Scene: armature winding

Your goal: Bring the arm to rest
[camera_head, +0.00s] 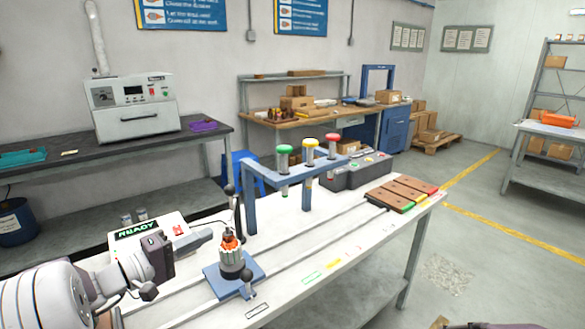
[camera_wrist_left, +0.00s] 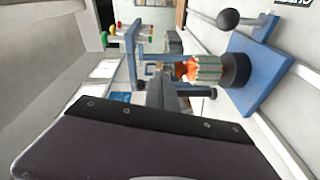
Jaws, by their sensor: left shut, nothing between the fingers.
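My left gripper (camera_head: 208,236) is shut and empty above the white workbench (camera_head: 345,230), left of the armature. In the left wrist view its dark housing fills the bottom and its fingers (camera_wrist_left: 178,97) point toward the scene. The armature (camera_head: 230,249), with orange and pale windings, stands upright in a dark holder on a blue base plate (camera_head: 212,279). It also shows turned sideways in the left wrist view (camera_wrist_left: 203,68), with the blue base plate (camera_wrist_left: 275,92).
A blue frame (camera_head: 252,212) holds green, yellow and red-topped posts over the bench. A READY display box (camera_head: 145,228) stands behind my left arm. Brown blocks (camera_head: 400,192) sit at the bench's far right end. A black-knobbed lever (camera_head: 246,275) stands at the plate's front.

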